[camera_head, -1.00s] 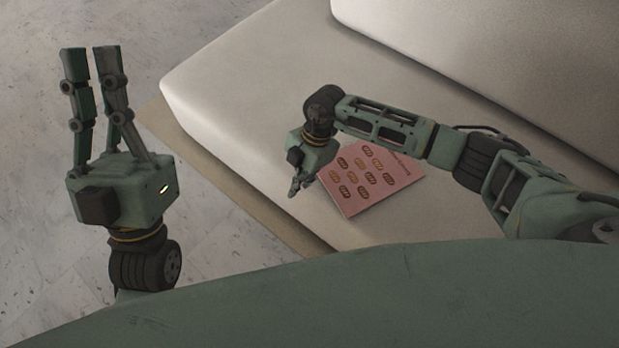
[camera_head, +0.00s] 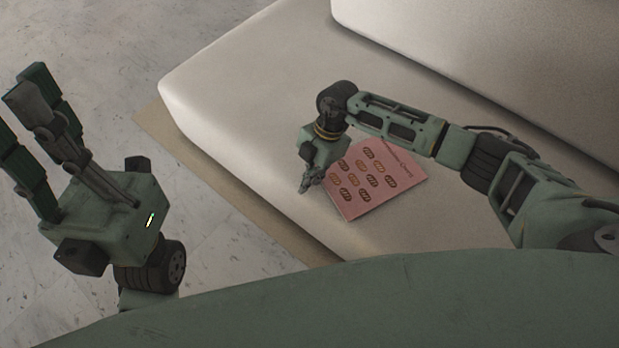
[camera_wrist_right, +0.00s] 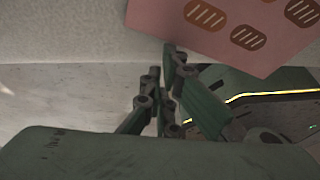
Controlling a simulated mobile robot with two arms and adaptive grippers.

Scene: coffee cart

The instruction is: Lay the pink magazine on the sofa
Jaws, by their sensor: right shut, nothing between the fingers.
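The pink magazine (camera_head: 365,195) lies flat on the seat of the pale sofa (camera_head: 235,85), near its front edge. Rows of brown and orange oval prints cover it, and my right arm hides its far corner. My right gripper (camera_head: 308,186) is shut and empty at the magazine's left edge, low over the seat. In the right wrist view its fingers (camera_wrist_right: 168,75) are together, and the magazine (camera_wrist_right: 225,30) is beyond them; I cannot tell whether they touch. My left gripper (camera_head: 28,100) is open and empty, raised at the left with its fingers pointing up-left.
The sofa's raised back part (camera_head: 500,60) stands at the upper right. A beige strip (camera_head: 240,215) runs along the sofa's front base. The marble floor (camera_head: 110,50) at the left is clear.

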